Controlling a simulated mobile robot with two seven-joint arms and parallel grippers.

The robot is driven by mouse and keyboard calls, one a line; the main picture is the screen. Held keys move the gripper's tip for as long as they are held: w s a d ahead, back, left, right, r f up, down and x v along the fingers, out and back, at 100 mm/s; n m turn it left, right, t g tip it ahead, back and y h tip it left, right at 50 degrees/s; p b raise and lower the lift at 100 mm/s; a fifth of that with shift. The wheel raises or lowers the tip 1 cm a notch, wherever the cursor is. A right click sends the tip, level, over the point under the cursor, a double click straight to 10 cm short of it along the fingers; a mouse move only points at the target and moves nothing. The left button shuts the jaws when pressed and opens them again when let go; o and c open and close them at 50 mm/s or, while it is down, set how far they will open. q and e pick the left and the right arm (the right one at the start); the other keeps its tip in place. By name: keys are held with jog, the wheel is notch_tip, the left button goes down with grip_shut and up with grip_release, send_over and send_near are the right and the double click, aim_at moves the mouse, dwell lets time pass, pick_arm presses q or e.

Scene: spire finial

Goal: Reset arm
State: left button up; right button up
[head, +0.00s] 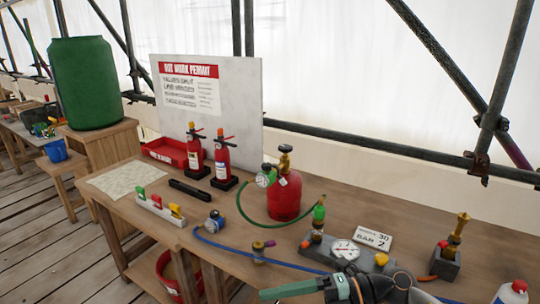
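My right gripper (300,290) shows at the bottom edge, its dark arm coming in from the lower right. A green finger-like part points left, low over the front of the wooden workbench (330,205). The lower part of the gripper is cut off by the picture edge, so I cannot tell whether it is open or shut. No held thing is visible. My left gripper is not in view.
On the bench stand a red gas cylinder (284,198), two fire extinguishers (222,160), a gauge block (345,249), a brass torch part (456,240) and a white bottle (511,293). A blue hose (235,246) crosses the front. A permit board (235,115) stands behind.

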jog(key=w+d+f+m+t+h, duration=0.1)
jog(key=d+f+m+t+h, duration=0.15)
jog(key=m+t, duration=0.45)
jog(key=w+d+f+m+t+h+p, duration=0.1)
jog(key=d+f+m+t+h, duration=0.15)
jog(key=m+t, duration=0.45)
jog(key=w+d+f+m+t+h, duration=0.1)
jog(key=d+f+m+t+h, duration=0.2)
jog(key=m, duration=0.7)
jog(key=s+d+f+m+g+h, duration=0.3)
jog(key=s+f+m, duration=0.1)
jog(key=s+f, duration=0.4)
jog(key=s+d+f+m+g+h+p, duration=0.1)
jog(key=s+d+f+m+g+h, duration=0.2)
jog(key=s+f, duration=0.5)
notch_tip(320, 180, down, 3)
jog(key=shift+d+r+m+g, duration=0.1)
jog(key=shift+d+m+g, duration=0.25)
jog(key=shift+d, duration=0.2)
jog(key=shift+s, duration=0.15)
